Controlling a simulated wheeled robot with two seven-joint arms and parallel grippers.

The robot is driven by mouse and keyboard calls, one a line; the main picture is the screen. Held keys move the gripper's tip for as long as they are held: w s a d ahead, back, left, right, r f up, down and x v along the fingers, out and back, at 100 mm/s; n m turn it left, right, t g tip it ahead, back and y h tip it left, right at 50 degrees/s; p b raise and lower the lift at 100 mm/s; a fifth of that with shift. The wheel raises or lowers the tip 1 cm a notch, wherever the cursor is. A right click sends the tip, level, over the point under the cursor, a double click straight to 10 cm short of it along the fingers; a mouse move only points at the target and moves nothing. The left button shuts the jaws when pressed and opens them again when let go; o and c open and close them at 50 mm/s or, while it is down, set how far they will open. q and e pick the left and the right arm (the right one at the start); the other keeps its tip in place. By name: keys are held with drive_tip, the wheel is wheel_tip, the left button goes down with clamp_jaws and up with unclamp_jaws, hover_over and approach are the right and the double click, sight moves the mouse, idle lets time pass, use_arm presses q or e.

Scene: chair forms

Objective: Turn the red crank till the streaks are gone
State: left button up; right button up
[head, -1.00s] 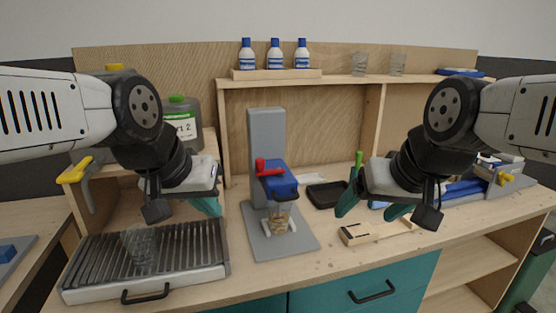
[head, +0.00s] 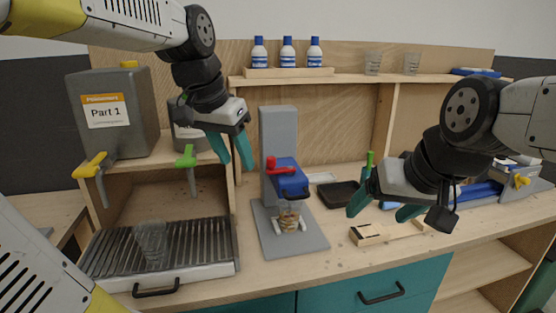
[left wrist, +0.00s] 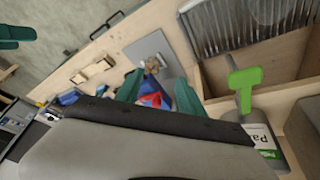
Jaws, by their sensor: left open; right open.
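The red crank (head: 278,164) sits on top of the blue mixer head (head: 292,184), on the front of a grey column (head: 278,140). A clear cup with brownish contents (head: 288,218) stands below the head on the grey base plate (head: 318,238). Streaks in the cup are too small to tell. My left gripper (head: 232,150) is open and empty, above and left of the crank, apart from it. In the left wrist view, the red crank (left wrist: 150,100) shows between the teal fingers, partly hidden. My right gripper (head: 384,205) is open and empty, right of the mixer.
Grey jugs, one labelled Part 1 (head: 110,118), stand at the left over a drip tray (head: 210,245) with a clear cup (head: 151,243). Blue-capped bottles (head: 287,55) line the shelf. A black tray (head: 338,194) and a wooden form (head: 368,235) lie right of the mixer.

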use_arm(q)
drive_tip(key=w+d+r+m+g, duration=0.1)
drive_tip(key=w+d+m+g, duration=0.2)
drive_tip(key=w, duration=0.7)
drive_tip(key=m+y, duration=0.2)
drive_tip(key=m, duration=0.2)
hover_over(272, 157)
drive_tip(key=shift+s+a+f+g, duration=0.15)
drive_tip(key=shift+f+g, duration=0.15)
drive_tip(key=shift+f, duration=0.35)
drive_tip(key=shift+w+f, duration=0.1)
drive_tip(key=shift+w, duration=0.1)
drive_tip(key=shift+f, duration=0.3)
wheel_tip(272, 157, down, 7)
drive_tip(key=shift+f, duration=0.1)
clamp_jaws()
